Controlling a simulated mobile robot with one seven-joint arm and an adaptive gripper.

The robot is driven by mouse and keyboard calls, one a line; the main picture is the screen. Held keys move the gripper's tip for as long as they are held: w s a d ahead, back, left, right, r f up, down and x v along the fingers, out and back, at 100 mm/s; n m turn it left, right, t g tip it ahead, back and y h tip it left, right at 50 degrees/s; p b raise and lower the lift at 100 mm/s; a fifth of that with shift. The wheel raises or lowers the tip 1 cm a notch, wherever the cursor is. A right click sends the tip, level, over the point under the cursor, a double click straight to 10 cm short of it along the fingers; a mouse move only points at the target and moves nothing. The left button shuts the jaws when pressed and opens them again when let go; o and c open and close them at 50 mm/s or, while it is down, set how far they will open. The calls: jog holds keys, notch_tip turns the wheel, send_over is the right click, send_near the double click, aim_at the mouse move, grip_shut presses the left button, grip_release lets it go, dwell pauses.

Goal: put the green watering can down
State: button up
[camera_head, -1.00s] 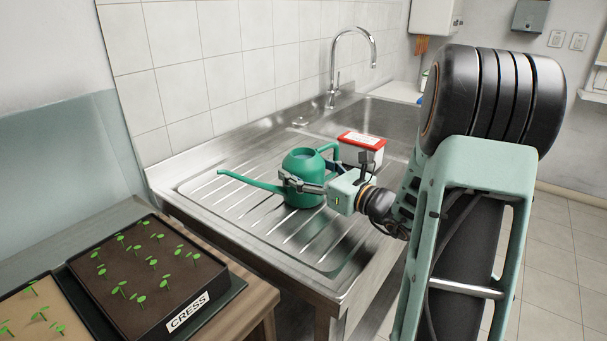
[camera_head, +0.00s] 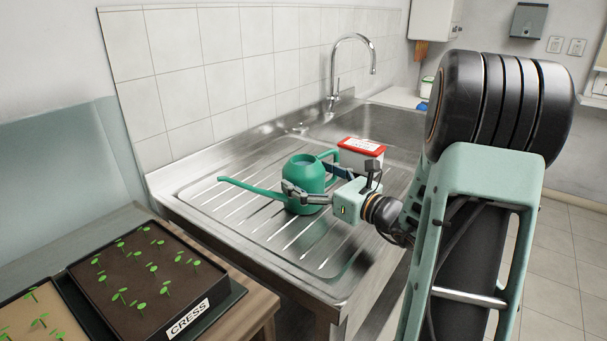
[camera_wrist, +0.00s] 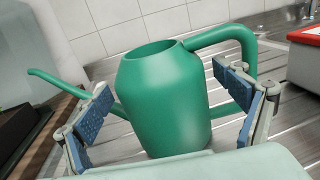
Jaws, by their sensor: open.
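The green watering can (camera_head: 306,178) stands upright on the ribbed steel drainboard (camera_head: 262,236), its spout toward the left and its handle toward the right. It also shows in the wrist view (camera_wrist: 165,100). My gripper (camera_head: 318,186) is open, with one finger on each side of the can's body. In the wrist view my gripper (camera_wrist: 168,125) shows blue finger pads spread apart, with gaps between them and the can's body. The right finger is near the handle, which rises beside it. The can's base is partly hidden by my gripper.
A white box with a red lid (camera_head: 360,152) stands close behind the can to the right. The sink basin (camera_head: 385,122) and tap (camera_head: 337,70) lie beyond. A cress tray (camera_head: 150,275) sits on the wooden bench at lower left. The front drainboard is clear.

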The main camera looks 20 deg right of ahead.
jog(key=v, duration=1)
jog(key=shift+s+p, duration=0.15)
jog(key=shift+p, duration=0.15)
jog(key=shift+s, duration=0.15)
jog(key=shift+a, duration=0.1)
